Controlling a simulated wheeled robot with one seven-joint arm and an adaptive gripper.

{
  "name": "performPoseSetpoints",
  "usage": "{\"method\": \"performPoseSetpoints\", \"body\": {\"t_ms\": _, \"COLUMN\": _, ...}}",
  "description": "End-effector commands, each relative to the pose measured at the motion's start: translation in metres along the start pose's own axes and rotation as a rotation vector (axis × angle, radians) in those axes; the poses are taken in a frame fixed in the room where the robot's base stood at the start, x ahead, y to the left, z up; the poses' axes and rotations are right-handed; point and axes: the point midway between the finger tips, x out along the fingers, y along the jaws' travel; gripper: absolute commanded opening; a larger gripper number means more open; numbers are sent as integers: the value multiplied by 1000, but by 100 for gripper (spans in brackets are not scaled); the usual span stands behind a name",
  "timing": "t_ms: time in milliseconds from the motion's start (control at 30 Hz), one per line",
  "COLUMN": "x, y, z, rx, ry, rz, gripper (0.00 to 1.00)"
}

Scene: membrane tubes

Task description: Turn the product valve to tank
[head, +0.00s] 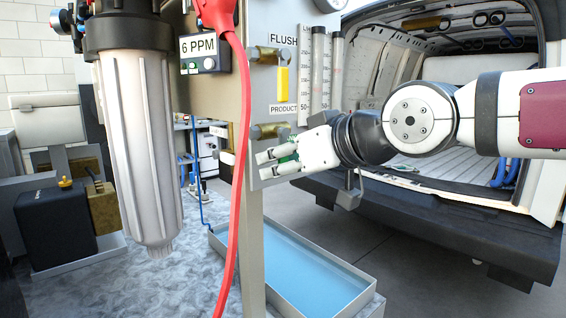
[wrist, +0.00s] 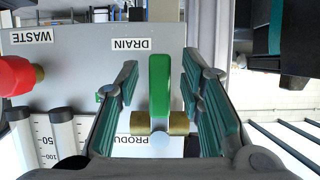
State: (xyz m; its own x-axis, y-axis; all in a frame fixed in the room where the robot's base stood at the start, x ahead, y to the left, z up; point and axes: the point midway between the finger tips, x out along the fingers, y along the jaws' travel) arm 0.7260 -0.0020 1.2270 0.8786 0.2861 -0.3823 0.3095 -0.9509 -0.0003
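The product valve has a brass body (wrist: 160,124) and a green handle (wrist: 160,85) in the wrist view, which shows the panel upside down. The handle points toward the DRAIN label (wrist: 130,44). The PRODUCT label is partly hidden at the lower edge there. In the head view the valve's brass body (head: 270,131) is under the PRODUCT label (head: 283,108), and its handle is mostly hidden by my gripper. My gripper (wrist: 161,65) is open, with one finger on each side of the green handle and visible gaps to it. It also shows in the head view (head: 263,165).
A yellow-handled valve (head: 282,84) is above it under the FLUSH label. Flow tubes (head: 318,70) stand to its right. A red hose (head: 240,120) hangs in front of the panel. A white filter housing (head: 140,140) is at left, a blue tray (head: 300,275) below.

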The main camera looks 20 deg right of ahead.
Motion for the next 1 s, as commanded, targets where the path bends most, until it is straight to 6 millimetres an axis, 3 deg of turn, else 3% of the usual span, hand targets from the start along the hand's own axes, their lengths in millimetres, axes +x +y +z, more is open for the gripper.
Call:
{"method": "performPoseSetpoints", "body": {"t_ms": 133, "x": 0, "y": 0, "z": 0, "rx": 0, "ry": 0, "rz": 0, "gripper": 35}}
{"method": "performPoseSetpoints", "body": {"t_ms": 300, "x": 0, "y": 0, "z": 0, "rx": 0, "ry": 0, "rz": 0, "gripper": 0}}
{"method": "performPoseSetpoints", "body": {"t_ms": 733, "x": 0, "y": 2, "z": 1, "rx": -31, "ry": -1, "rz": 13, "gripper": 0}}
{"method": "performPoseSetpoints", "body": {"t_ms": 1000, "x": 1, "y": 10, "z": 1, "rx": -171, "ry": 0, "rz": 75, "gripper": 0}}
